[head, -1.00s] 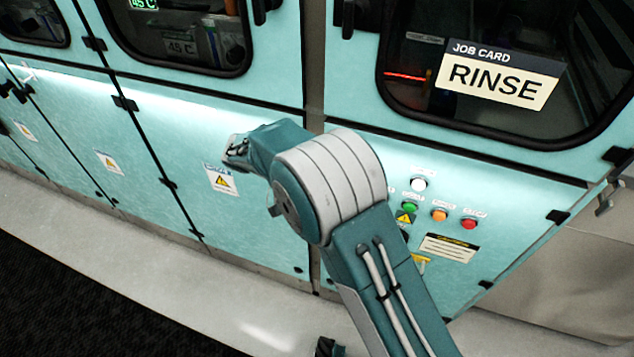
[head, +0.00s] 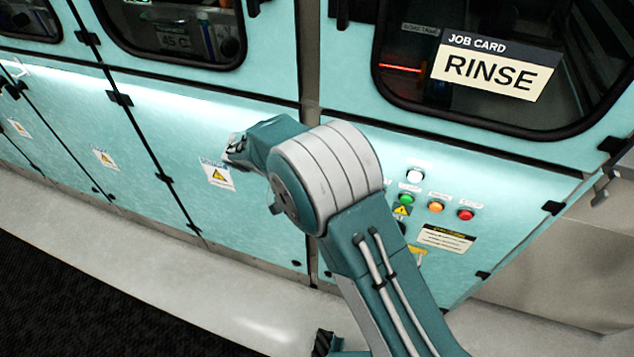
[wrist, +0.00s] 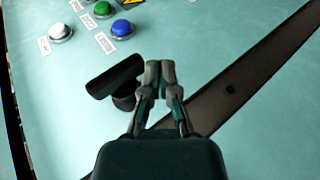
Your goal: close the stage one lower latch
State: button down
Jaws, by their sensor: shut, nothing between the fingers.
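In the wrist view a black latch handle (wrist: 114,78) stands on a round dark base on the teal panel. It slants up to the right, roughly parallel to the dark strip beside it. My gripper (wrist: 159,68) is shut and empty, its fingertips just right of the handle's upper end. I cannot tell whether they touch it. In the head view my wrist end is in front of the lower teal panels (head: 150,190), near a warning label (head: 217,174); the fingers and this latch cannot be made out there.
A dark strip (wrist: 230,90) with a hole crosses the panel right of the fingers. In the head view a RINSE job card (head: 495,65) is on the right window.

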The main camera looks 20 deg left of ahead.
jog(key=v, duration=1.2)
